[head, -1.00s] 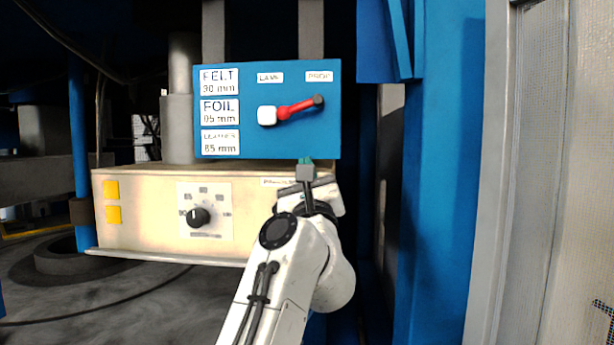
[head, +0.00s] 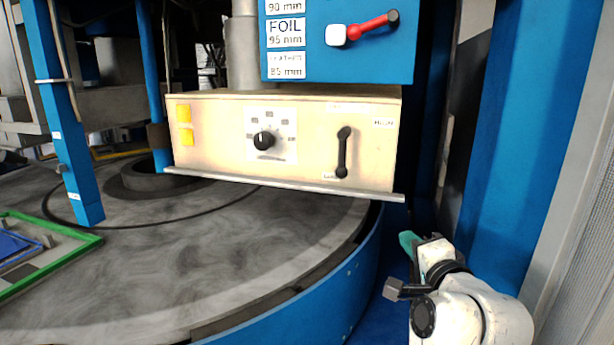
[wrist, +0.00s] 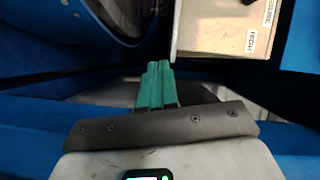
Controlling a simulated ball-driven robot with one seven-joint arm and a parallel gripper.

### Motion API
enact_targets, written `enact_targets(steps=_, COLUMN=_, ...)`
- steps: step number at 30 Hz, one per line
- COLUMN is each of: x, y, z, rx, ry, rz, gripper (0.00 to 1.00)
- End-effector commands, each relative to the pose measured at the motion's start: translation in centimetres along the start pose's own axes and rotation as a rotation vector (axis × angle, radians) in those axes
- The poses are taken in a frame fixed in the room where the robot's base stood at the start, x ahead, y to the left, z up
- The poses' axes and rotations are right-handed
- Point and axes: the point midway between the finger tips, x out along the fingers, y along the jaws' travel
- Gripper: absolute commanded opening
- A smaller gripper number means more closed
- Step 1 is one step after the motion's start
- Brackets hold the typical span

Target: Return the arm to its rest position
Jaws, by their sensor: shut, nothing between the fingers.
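My gripper (head: 407,242) is at the lower right of the head view, right of the round blue-sided table and below the cream control box. Its teal fingers are together with nothing between them. The wrist view also shows the shut teal fingers (wrist: 157,84) in the middle, apart from the cream box at the upper right. My white arm enters from the bottom right of the head view.
The cream box (head: 215,130) carries a dial (head: 264,141) and a black lever (head: 343,152). Above it hangs a blue panel (head: 340,62) with a red lever (head: 367,27). A blue column (head: 530,130) stands at right. The grey round table (head: 190,240) holds a green-edged frame (head: 85,246) at left.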

Motion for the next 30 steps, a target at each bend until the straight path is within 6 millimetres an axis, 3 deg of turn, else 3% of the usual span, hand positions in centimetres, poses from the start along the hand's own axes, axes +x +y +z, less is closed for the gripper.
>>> enact_targets(steps=1, x=-1.4, y=3.8, z=-0.3, rx=-0.105, ry=-0.015, rz=0.088, gripper=0.0)
enact_targets(steps=6, x=-6.9, y=14.2, z=-0.1, rx=-0.415, ry=-0.123, rz=0.35, gripper=0.0)
enact_targets(steps=11, x=-13.9, y=22.8, z=0.5, rx=-0.644, ry=-0.279, rz=0.575, gripper=0.0)
enact_targets(steps=15, x=-21.1, y=29.2, z=1.6, rx=-0.797, ry=-0.458, rz=0.749, gripper=0.0)
enact_targets(steps=19, x=-28.6, y=33.8, z=3.2, rx=-0.9, ry=-0.657, rz=0.882, gripper=0.0)
enact_targets(steps=24, x=-36.9, y=37.0, z=5.5, rx=-0.968, ry=-0.902, rz=0.985, gripper=0.0)
enact_targets(steps=27, x=-40.0, y=37.8, z=6.6, rx=-0.982, ry=-1.0, rz=1.011, gripper=0.0)
enact_targets(steps=30, x=-41.6, y=38.1, z=7.1, rx=-0.989, ry=-1.054, rz=1.021, gripper=0.0)
